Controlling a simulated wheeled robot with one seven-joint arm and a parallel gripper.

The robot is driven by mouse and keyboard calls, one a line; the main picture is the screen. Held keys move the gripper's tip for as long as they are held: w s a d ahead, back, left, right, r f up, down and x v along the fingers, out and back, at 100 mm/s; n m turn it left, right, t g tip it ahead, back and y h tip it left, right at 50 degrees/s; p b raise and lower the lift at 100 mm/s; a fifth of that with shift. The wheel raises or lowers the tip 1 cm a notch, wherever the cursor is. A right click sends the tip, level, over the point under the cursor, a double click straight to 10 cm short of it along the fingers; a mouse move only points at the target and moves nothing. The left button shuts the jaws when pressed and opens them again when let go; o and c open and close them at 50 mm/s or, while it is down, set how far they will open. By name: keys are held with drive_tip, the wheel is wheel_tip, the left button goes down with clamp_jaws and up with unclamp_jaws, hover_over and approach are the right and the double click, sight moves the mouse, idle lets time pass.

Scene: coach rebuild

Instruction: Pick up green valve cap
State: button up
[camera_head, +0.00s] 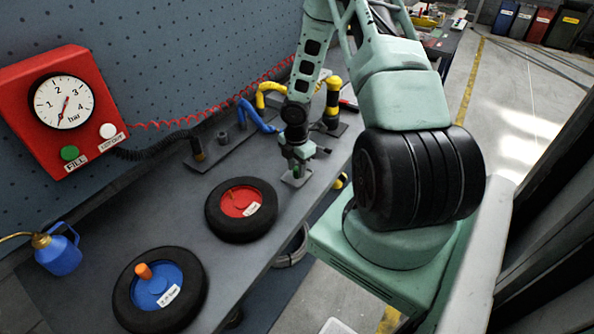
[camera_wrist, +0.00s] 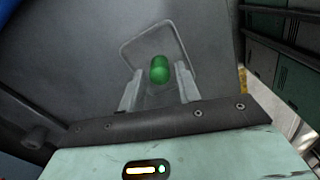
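The green valve cap (camera_wrist: 159,70) is small and rounded. In the wrist view it sits over a small grey square tray (camera_wrist: 133,46). My gripper (camera_wrist: 159,84) is open, with one pale finger on each side of the cap and gaps between the fingers and the cap. In the head view my gripper (camera_head: 297,163) points down over the small tray (camera_head: 287,181) near the bench's front edge. The cap is too small and too hidden there to make out clearly.
A wheel with a red hub (camera_head: 240,203) and a wheel with a blue hub (camera_head: 165,283) lie on the bench, left of the gripper. Blue (camera_head: 255,117) and yellow (camera_head: 333,98) hose pieces stand behind. A red gauge box (camera_head: 88,62) is on the wall.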

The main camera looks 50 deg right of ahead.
drive_tip(key=shift+f, duration=0.45)
drive_tip(key=shift+c, duration=0.3)
clamp_jaws()
drive_tip(key=shift+r, duration=0.1)
